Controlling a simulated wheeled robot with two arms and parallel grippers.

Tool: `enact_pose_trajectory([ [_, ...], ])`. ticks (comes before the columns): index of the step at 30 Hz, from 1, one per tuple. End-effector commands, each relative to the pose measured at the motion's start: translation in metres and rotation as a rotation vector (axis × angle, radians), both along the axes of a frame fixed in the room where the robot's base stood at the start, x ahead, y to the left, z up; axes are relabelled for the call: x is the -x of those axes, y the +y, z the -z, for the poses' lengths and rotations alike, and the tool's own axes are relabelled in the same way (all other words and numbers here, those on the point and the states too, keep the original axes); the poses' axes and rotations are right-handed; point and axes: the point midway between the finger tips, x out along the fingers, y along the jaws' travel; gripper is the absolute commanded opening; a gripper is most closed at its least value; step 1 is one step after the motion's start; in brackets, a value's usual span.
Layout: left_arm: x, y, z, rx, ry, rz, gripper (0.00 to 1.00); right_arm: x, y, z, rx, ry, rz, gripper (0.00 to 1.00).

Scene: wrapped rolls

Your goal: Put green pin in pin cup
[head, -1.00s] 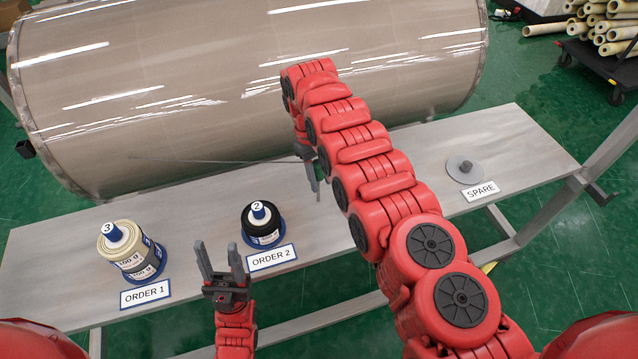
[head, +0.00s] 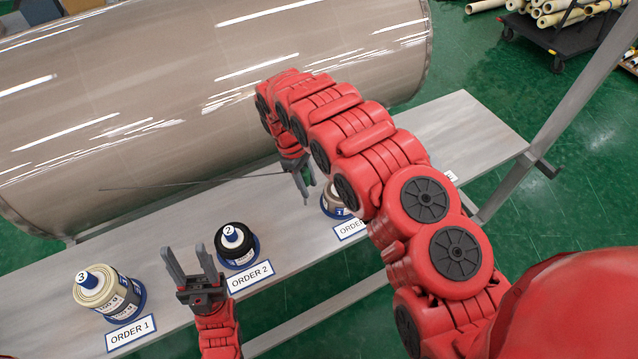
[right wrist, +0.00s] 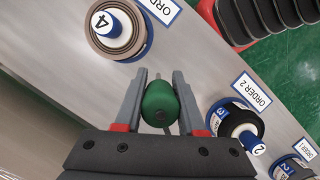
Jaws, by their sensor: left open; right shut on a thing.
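My right gripper (head: 303,182) is shut on the green pin, whose rounded green head (right wrist: 160,103) sits between the fingers in the right wrist view. In the head view a long thin grey rod (head: 190,183) runs left from this gripper, above the bench and in front of the big roll. My left gripper (head: 193,268) is open and empty, fingers pointing up, near the bench's front edge beside the roll marked 2. I cannot make out a pin cup in either view.
The roll marked 3 (head: 98,288) and the roll marked 2 (head: 235,240) stand on the grey bench (head: 130,235). The roll marked 4 (right wrist: 112,28) is partly behind my right arm in the head view. A large brown wrapped roll (head: 200,95) lies behind the bench.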

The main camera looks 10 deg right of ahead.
Motion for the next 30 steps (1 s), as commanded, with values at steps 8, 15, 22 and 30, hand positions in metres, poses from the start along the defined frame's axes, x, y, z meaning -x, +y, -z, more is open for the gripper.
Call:
enact_pose_trajectory([
  [8, 0.0, 0.0, -0.013, 0.0, 0.0, 0.0, 0.5, -0.001, -0.023, 0.0, 0.001, 0.002, 0.001, 0.0],
  [15, 0.0, 0.0, -0.031, 0.0, 0.0, 0.0, 0.5, -0.001, -0.031, 0.027, -0.001, 0.003, -0.001, 0.0],
  [22, 0.0, 0.0, -0.034, 0.0, 0.0, 0.0, 0.5, -0.002, -0.032, 0.04, 0.001, 0.002, -0.001, 0.0],
  [30, 0.0, 0.0, -0.03, 0.0, 0.0, 0.0, 0.5, -0.002, -0.032, 0.043, 0.001, 0.001, 0.0, 0.0],
])
